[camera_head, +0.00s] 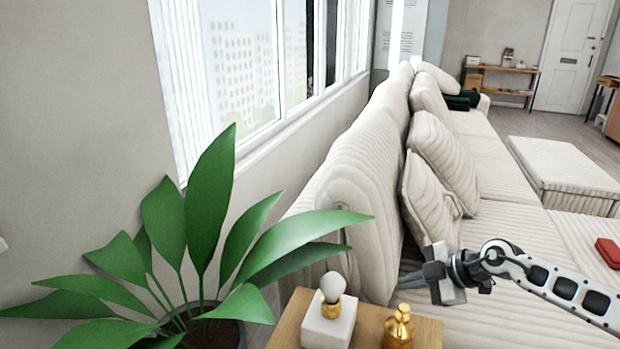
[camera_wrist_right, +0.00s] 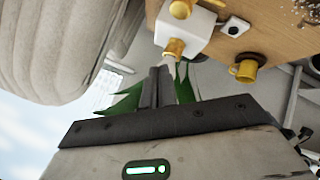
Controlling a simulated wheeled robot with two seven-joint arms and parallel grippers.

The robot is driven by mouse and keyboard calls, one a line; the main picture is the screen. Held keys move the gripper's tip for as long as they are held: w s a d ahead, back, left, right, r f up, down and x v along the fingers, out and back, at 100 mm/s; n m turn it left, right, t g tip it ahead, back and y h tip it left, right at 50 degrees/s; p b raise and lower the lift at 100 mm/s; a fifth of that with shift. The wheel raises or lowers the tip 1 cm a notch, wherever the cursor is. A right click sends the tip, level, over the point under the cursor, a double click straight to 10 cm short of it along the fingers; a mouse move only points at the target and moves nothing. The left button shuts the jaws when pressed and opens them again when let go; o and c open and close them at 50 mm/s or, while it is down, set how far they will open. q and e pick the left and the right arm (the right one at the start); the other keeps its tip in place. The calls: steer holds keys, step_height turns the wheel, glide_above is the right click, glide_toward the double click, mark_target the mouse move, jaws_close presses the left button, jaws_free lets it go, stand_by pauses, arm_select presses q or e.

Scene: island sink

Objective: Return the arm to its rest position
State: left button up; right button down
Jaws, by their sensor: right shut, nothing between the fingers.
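My right arm (camera_head: 560,285) reaches in from the right of the head view, above the striped cream sofa seat. My right gripper (camera_head: 408,279) is at its left end, just beyond the wooden side table's right edge. Its dark fingers (camera_wrist_right: 161,86) are together in the right wrist view, with nothing between them. My left gripper is in neither view.
A large potted plant (camera_head: 212,210) stands left. The cream sofa (camera_head: 500,235) fills the right; a red object (camera_head: 608,252) lies on it.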

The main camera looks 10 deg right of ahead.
steer(key=s+a+m+t+y, duration=0.3)
steer(key=s+a, duration=0.2)
steer(key=a, duration=0.5)
steer(key=s+a+m+t+y, duration=0.25)
steer(key=s+a, duration=0.25)
steer(key=a, duration=0.4)
steer(key=s+d+f+m+h, duration=0.3)
steer(key=s+f+m+h, duration=0.1)
steer(key=s, duration=0.3)
steer(key=s+d+f+m+g+h, duration=0.1)
steer(key=s+d+f+m+h, duration=0.2)
steer(key=s+m, duration=0.4)
steer(key=shift+s+f+h+p, duration=0.3)
steer(key=shift+s+f+h, duration=0.35)
steer(key=shift+h, duration=0.5)
